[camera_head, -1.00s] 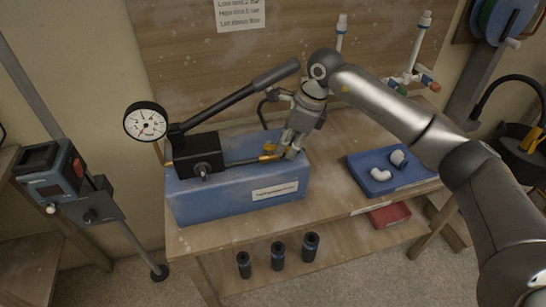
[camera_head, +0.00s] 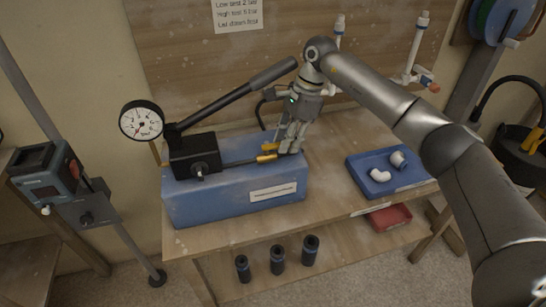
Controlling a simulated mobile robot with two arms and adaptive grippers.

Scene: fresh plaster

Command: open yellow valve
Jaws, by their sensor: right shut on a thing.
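The yellow valve (camera_head: 269,147) sits at the right end of the thin pipe from the pump, above the top of the blue tank (camera_head: 230,200). My right gripper (camera_head: 287,147) points down at it from above right. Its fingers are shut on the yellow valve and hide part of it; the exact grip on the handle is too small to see. My left gripper is not in view.
The pump has a black block (camera_head: 194,155), a long lever (camera_head: 235,101) reaching close to my right wrist, and a round gauge (camera_head: 141,121). A blue tray (camera_head: 388,178) with white fittings lies right on the workbench (camera_head: 335,198). White pipes stand behind my right arm.

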